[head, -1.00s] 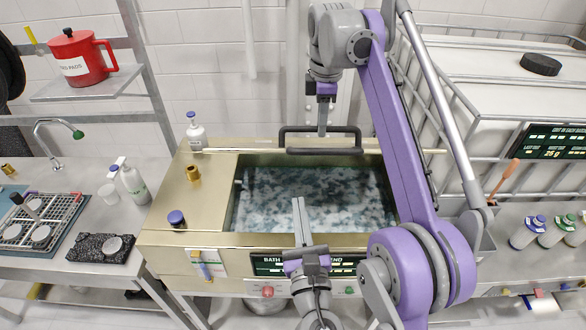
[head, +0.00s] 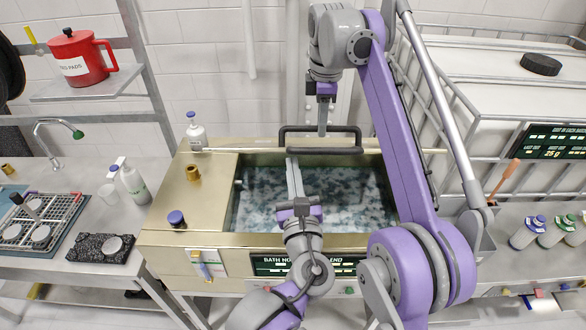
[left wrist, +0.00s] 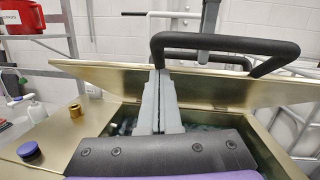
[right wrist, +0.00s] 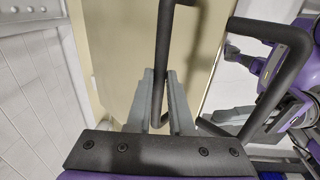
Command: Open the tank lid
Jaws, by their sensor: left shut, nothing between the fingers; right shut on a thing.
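The gold tank lid (head: 250,144) is raised at the back of the bath tank (head: 180,235) and shows nearly edge-on in the head view. Its panel also shows in the left wrist view (left wrist: 105,76). The black lid handle (head: 345,131) stands on it. My right gripper (head: 322,131) is shut on the handle, whose bar passes between its fingers in the right wrist view (right wrist: 161,85). My left gripper (head: 291,160) is shut and empty, reaching over the tank opening with its tips at or close to the lid. Whether they touch cannot be told.
Mottled blue-white liquid (head: 260,190) fills the open tank. A brass knob (head: 193,173) and a blue cap (head: 176,218) sit on the tank's left top. A white bottle (head: 196,131) stands behind them. A caged white container (head: 480,100) stands at the right.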

